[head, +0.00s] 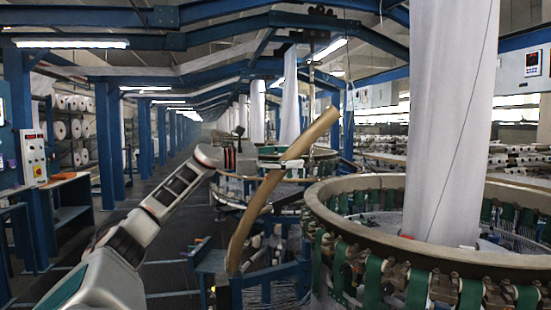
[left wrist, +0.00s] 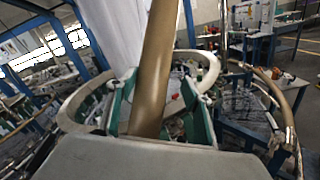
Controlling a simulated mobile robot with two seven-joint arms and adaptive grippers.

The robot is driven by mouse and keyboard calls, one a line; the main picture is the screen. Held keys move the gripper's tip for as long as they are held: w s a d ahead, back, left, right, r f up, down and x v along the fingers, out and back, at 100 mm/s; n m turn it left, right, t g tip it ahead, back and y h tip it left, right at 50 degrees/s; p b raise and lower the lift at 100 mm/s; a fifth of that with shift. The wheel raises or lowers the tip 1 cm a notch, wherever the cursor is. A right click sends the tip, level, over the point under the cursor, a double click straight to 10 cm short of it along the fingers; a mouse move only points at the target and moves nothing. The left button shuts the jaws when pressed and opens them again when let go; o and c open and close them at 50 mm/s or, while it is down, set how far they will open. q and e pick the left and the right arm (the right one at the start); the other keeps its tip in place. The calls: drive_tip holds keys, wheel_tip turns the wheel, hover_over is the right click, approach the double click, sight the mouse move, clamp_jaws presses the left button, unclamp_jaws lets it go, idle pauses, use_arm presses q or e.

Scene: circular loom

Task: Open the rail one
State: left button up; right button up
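A tan curved rail piece (head: 262,200) stands up at a slant left of the big loom ring in the head view. Its upper end leans right, apart from the ring. A tan bar, seemingly the same rail, runs up the middle of the left wrist view (left wrist: 158,60), close to the camera. My left arm reaches in from the lower left. My left gripper (head: 231,157) is small and dark, just left of the rail in the head view. I cannot tell whether it touches the rail, and its fingers are not clear. My right gripper is not in view.
The circular loom's ring (head: 350,225), with green straps around it, fills the lower right. A white fabric column (head: 452,120) rises from it. A blue frame (head: 265,280) stands below the rail. The aisle floor (head: 165,225) on the left looks clear.

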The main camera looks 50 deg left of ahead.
use_arm(q)
drive_tip(key=shift+s+a, duration=0.15)
drive_tip(key=shift+s, duration=0.25)
drive_tip(key=shift+s+d+r, duration=0.2)
drive_tip(key=shift+s, duration=0.2)
drive_tip(key=shift+s+a+f, duration=0.15)
drive_tip(key=shift+s+a, duration=0.3)
drive_tip(key=shift+s, duration=0.15)
drive_tip(key=shift+s+a+f, duration=0.1)
drive_tip(key=shift+s+a, duration=0.3)
drive_tip(key=shift+s, duration=0.2)
drive_tip(key=shift+v, duration=0.85)
drive_tip(key=shift+r, duration=0.1)
